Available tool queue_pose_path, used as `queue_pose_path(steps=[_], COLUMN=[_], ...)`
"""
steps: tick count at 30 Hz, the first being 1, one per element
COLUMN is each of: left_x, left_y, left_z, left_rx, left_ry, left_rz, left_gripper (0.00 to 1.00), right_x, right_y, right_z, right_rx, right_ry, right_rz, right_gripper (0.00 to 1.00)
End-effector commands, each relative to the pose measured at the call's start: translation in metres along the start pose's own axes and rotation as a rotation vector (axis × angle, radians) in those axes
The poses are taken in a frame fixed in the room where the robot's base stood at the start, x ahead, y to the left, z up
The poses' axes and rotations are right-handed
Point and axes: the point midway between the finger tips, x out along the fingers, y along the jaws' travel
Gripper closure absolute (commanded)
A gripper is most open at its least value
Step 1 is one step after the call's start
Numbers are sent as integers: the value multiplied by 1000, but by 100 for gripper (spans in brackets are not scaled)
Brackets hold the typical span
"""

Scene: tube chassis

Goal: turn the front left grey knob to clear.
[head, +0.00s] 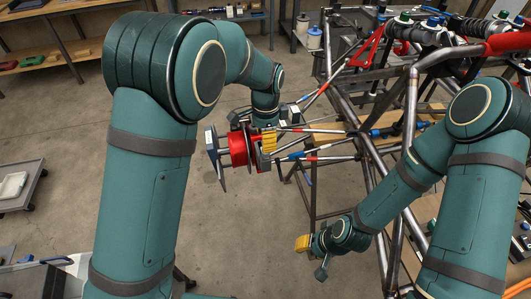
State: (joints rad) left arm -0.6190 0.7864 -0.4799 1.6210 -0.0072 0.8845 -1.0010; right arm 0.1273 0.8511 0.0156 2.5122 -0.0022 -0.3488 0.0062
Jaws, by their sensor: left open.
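My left gripper (266,141), with a yellow part showing, is open at the front left corner of the tube chassis (359,121). It is close to a red hub (239,149) with a grey disc (216,157) on its outer side. I cannot tell whether it touches the hub. The front left grey knob cannot be made out; it may be hidden behind the gripper or too small. My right gripper (303,244), also with yellow on it, is low in front of the chassis, apart from the hub. Its fingers are too small to read.
Suspension rods (318,152) run from the hub to the chassis. Dampers with coloured caps (405,18) sit on top at the back right. A trolley (22,185) stands at the left and a wooden bench (60,50) at the back left. The floor between is clear.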

Motion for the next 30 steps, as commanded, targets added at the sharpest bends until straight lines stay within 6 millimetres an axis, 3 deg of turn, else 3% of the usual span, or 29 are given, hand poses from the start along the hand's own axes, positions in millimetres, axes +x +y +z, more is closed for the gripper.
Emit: queue_pose_path(steps=[3, 9, 23, 26, 28, 30], left_x=[26, 51, 61, 61, 61, 61], left_y=[0, 0, 0, 0, 0, 0], left_z=[1, 0, 0, 0, 0, 0], left_rx=[0, 0, -1, -1, -1, -1], left_ry=[-3, -2, 0, 0, 0, 0], left_rz=[2, 1, -1, -1, -1, -1], left_gripper=[46, 46, 46, 75, 99, 100], right_x=[5, 10, 11, 11, 11, 11], right_y=[2, 4, 4, 4, 4, 4], right_z=[1, 0, 0, 0, 0, 0], right_rx=[-1, -1, -1, -1, -1, -1], right_ry=[-2, 1, 2, 2, 2, 2], right_rz=[0, 0, 0, 0, 0, 0], right_gripper=[58, 58, 58, 58, 58, 58])
